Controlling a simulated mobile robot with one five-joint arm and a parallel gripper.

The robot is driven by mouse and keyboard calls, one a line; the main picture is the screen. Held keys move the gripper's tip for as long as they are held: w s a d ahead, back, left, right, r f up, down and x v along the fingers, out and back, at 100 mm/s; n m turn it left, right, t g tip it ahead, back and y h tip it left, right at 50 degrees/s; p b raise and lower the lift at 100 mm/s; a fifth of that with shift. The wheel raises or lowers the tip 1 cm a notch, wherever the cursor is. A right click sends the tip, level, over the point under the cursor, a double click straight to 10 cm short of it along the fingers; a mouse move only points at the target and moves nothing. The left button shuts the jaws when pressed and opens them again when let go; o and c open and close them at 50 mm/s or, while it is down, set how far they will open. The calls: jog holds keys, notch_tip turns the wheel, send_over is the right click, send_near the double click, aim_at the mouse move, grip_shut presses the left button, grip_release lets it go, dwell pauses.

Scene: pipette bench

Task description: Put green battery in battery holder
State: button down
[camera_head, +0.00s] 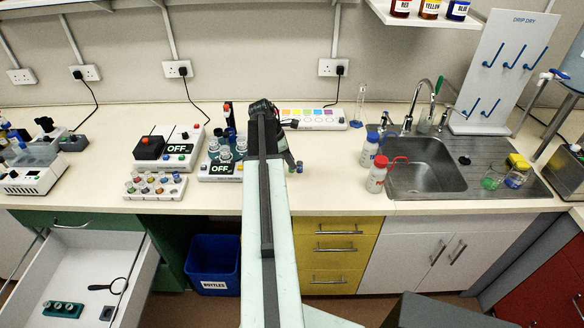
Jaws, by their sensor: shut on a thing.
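My gripper (289,160) reaches down at the end of my arm over the middle of the bench, just right of the grey device marked OFF. It is shut on a small greenish thing (291,168) that looks like the green battery, mostly hidden by the fingers. A small blue-purple piece (299,166) shows right beside it. I cannot tell for sure which thing is the battery holder. A teal block (62,309) with several round tops lies in the open drawer at bottom left.
A white strip (313,125) with coloured squares lies behind my gripper. A vial rack (155,193) and OFF-marked devices (220,172) stand to the left. Red-capped and blue-capped bottles (376,178) stand by the sink (425,165). The bench (335,180) right of my gripper is clear.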

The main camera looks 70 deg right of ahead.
jog(key=shift+d, duration=0.55)
notch_tip(320, 180, down, 4)
jog(key=b, duration=0.4)
jog(key=shift+a, duration=0.15)
jog(key=c, duration=1.2)
grip_release()
jog(key=shift+r, duration=0.1)
jog(key=shift+c, duration=0.2)
jog(key=shift+r+p, duration=0.25)
jog(key=shift+p, duration=0.05)
jog(key=p+v, duration=1.1)
jog(key=shift+r, duration=0.4)
